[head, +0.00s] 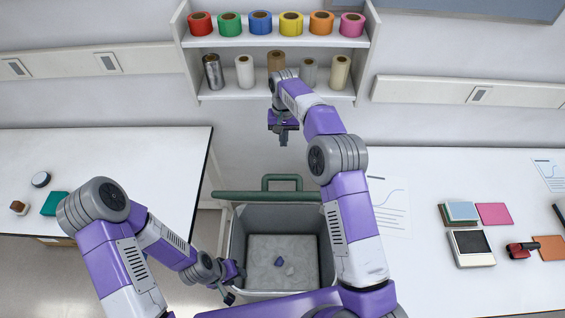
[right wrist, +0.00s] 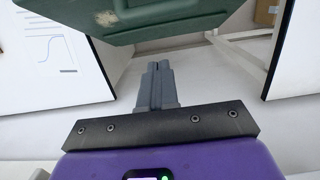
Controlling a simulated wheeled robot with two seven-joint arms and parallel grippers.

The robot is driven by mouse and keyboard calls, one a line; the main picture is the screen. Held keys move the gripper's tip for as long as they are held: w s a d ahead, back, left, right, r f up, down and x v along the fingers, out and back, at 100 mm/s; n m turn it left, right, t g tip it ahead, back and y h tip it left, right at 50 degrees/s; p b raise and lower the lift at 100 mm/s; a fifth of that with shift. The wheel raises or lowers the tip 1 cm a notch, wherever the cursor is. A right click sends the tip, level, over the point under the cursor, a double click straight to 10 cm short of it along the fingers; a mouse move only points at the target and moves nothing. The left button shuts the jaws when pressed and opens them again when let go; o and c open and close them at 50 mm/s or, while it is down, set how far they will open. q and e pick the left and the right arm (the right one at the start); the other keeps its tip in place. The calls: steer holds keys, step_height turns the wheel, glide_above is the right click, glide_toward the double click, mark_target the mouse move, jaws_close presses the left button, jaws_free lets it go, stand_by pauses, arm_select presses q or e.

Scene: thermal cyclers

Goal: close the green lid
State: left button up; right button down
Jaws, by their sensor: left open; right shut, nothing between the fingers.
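The green lid (head: 240,196) stands open at the back edge of a grey bin (head: 238,255), seen nearly edge-on, with its handle (head: 282,178) at the back. The lid also fills the top of the right wrist view (right wrist: 140,20), with a pale worn patch on it. My right gripper (head: 284,140) is shut and empty, behind the lid in the head view and apart from it. In the right wrist view its closed fingers (right wrist: 157,85) point toward the lid's lower side. My left gripper (head: 232,288) is open at the bin's left front side.
A wall shelf (head: 230,95) with tape rolls and other rolls is behind my right arm. The floor behind the bin is clear.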

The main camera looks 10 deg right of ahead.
steer(key=s+f+p, duration=0.1)
steer(key=s+f, duration=0.2)
steer(key=f, duration=0.6)
steer(key=shift+s+a+f, duration=0.25)
steer(key=shift+s+a, duration=0.15)
steer(key=shift+a, duration=0.05)
